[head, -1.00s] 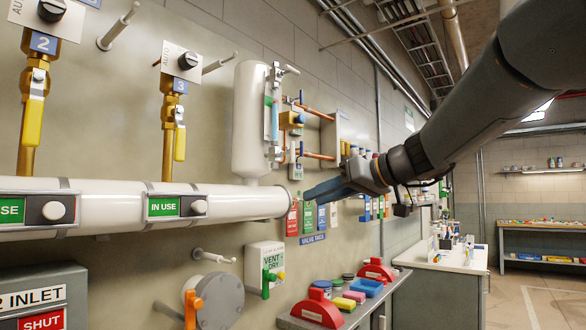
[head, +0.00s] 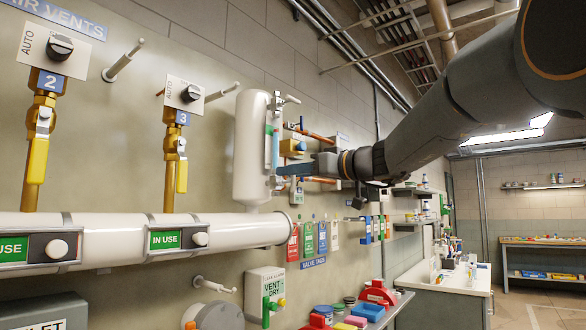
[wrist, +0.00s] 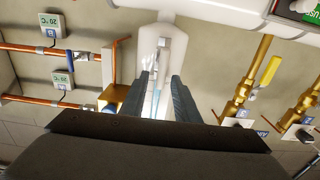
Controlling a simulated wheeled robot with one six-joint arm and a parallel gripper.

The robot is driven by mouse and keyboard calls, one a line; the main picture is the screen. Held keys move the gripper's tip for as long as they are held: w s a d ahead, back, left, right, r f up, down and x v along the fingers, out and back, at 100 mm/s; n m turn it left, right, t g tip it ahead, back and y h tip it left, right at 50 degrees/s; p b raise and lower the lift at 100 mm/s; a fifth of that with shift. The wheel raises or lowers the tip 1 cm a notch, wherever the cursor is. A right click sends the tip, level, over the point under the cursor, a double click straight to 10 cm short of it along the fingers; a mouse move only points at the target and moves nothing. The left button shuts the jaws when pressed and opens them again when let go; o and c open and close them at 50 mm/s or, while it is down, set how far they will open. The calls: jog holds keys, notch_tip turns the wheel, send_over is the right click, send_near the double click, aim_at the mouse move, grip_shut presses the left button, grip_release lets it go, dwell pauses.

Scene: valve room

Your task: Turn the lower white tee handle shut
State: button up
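The white upright vessel (head: 250,150) has a level gauge (head: 272,145) on its right side, with a white tee handle (head: 291,99) at its top. The lower white tee handle is mostly hidden by my gripper in the head view; a pale fitting (head: 277,183) shows just below the fingertips. In the wrist view, which looks upside down, a pale fitting (wrist: 163,45) shows on the vessel, beyond and between the fingertips. My gripper (head: 281,170) points left at the gauge's lower end. Its blue fingers (wrist: 163,78) are apart with nothing clearly held. Contact cannot be told.
Copper pipes (head: 318,180) run right of the gauge, with a yellow-brass valve (head: 292,148) close above my gripper. The large white pipe (head: 120,236) passes below the vessel. Coloured tags (head: 308,240) hang below right. A bench (head: 440,285) stands right.

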grip_shut()
jog(key=shift+w+f+m+b, duration=0.15)
jog(key=shift+m+b, duration=0.15)
jog(key=shift+b, duration=0.4)
jog(key=m+b, duration=0.3)
jog(key=m, duration=0.2)
jog(key=w+d+f+m+b, duration=0.1)
jog(key=m+b, duration=0.3)
jog(key=m, duration=0.2)
jog(key=f+m+b, duration=0.1)
jog(key=m+b, duration=0.2)
jog(key=m, duration=0.3)
jog(key=shift+w+d+f, duration=0.15)
jog(key=shift+w+d, duration=0.1)
jog(key=shift+w, duration=0.1)
jog(key=shift+m, duration=0.3)
